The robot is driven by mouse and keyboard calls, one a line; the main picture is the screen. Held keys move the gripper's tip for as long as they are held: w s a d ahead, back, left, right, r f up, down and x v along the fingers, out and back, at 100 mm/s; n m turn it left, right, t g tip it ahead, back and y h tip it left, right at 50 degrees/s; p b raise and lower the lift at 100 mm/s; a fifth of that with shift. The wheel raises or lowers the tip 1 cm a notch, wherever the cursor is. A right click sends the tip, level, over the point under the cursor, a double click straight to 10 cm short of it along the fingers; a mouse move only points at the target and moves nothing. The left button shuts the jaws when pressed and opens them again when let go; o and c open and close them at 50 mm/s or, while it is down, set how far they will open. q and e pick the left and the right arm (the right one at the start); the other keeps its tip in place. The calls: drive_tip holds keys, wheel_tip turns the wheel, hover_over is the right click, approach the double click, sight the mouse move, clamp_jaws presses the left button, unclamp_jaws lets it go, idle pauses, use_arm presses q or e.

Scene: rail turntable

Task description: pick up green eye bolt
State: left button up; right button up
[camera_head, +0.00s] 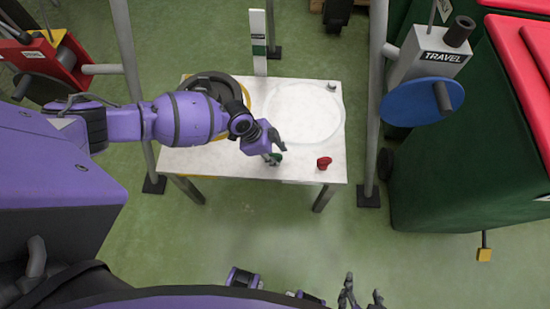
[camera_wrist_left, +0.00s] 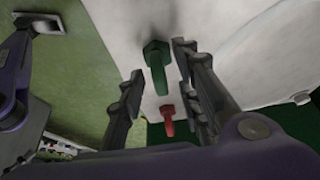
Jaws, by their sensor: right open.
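The green eye bolt (camera_wrist_left: 157,66) stands on the white table (camera_head: 226,161) near its front edge. In the head view only a bit of the green eye bolt (camera_head: 277,158) shows beside my left gripper (camera_head: 271,156), which hides the rest. In the left wrist view my left gripper (camera_wrist_left: 156,70) is open, with the bolt appearing between its two fingers and gaps on both sides. I cannot tell how far the fingertips are above the table. My right gripper (camera_head: 361,297) is open and empty at the bottom edge of the head view, away from the table.
A red eye bolt (camera_head: 324,163) is on the table to the right. Behind are a dark ring (camera_head: 218,79) and a pale round disc (camera_head: 304,111). Grey posts (camera_head: 375,95) flank the table. A TRAVEL box with a blue wheel (camera_head: 420,102) is at right.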

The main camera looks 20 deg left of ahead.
use_arm(q)
drive_tip(key=shift+c, duration=0.5)
clamp_jaws()
drive_tip(key=shift+r, duration=0.15)
